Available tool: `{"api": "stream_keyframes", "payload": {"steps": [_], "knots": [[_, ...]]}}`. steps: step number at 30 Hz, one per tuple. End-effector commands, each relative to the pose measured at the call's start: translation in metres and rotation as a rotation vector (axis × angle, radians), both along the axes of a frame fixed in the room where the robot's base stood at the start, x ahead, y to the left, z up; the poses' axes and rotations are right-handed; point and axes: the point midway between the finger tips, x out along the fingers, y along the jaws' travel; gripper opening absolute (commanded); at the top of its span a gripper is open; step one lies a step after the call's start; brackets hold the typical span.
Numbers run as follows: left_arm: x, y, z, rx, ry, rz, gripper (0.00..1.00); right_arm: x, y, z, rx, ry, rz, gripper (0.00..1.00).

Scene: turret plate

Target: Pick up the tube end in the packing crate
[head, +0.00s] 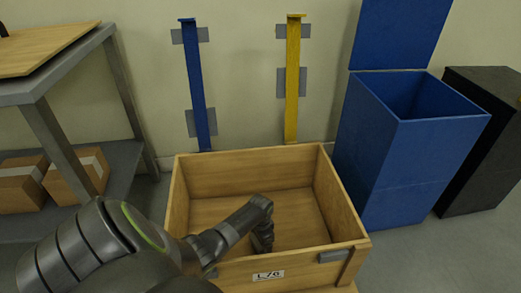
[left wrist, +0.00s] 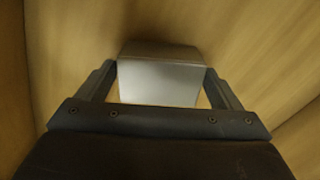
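The open wooden packing crate (head: 340,208) stands in the middle of the head view. My left arm reaches into it, and my left gripper (head: 264,240) points down inside, partly hidden by its own links. In the left wrist view a grey block-like piece, likely the tube end (left wrist: 158,82), lies between the two fingers of my left gripper (left wrist: 161,72). The fingers stand wide apart, close along both its sides. I cannot tell whether they press on it. The tube end cannot be made out in the head view. My right gripper is out of view.
A blue bin (head: 400,140) with a raised lid stands right of the crate, beside a black bin (head: 480,150). A blue strip (head: 197,95) and a yellow strip (head: 292,85) are on the wall behind. A shelf (head: 60,130) with cardboard boxes stands left.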

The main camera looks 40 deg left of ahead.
Motion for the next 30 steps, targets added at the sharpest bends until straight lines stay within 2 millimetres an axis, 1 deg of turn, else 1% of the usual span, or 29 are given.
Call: {"api": "stream_keyframes", "payload": {"steps": [1, 2, 11, 17, 20, 23, 30], "knots": [[0.000, 0.000, 0.000, 0.000, 0.000, 0.000, 0.80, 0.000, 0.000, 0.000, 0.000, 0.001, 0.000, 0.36], [0.000, 0.000, 0.000, 0.000, 0.000, 0.000, 0.76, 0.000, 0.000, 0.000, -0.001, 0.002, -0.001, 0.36], [0.000, 0.000, 0.000, 0.000, 0.000, 0.000, 0.37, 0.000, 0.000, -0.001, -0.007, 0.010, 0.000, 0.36], [0.001, 0.000, 0.001, 0.001, -0.001, 0.000, 0.36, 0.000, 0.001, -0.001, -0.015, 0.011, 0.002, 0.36], [0.001, 0.000, 0.005, 0.000, -0.002, -0.001, 0.36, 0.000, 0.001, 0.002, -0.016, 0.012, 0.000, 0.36], [0.001, 0.000, 0.017, 0.000, -0.002, -0.001, 0.36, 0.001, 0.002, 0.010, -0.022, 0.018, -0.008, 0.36], [0.001, 0.000, 0.059, 0.001, -0.004, -0.002, 0.36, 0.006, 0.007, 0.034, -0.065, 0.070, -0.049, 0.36]]}}
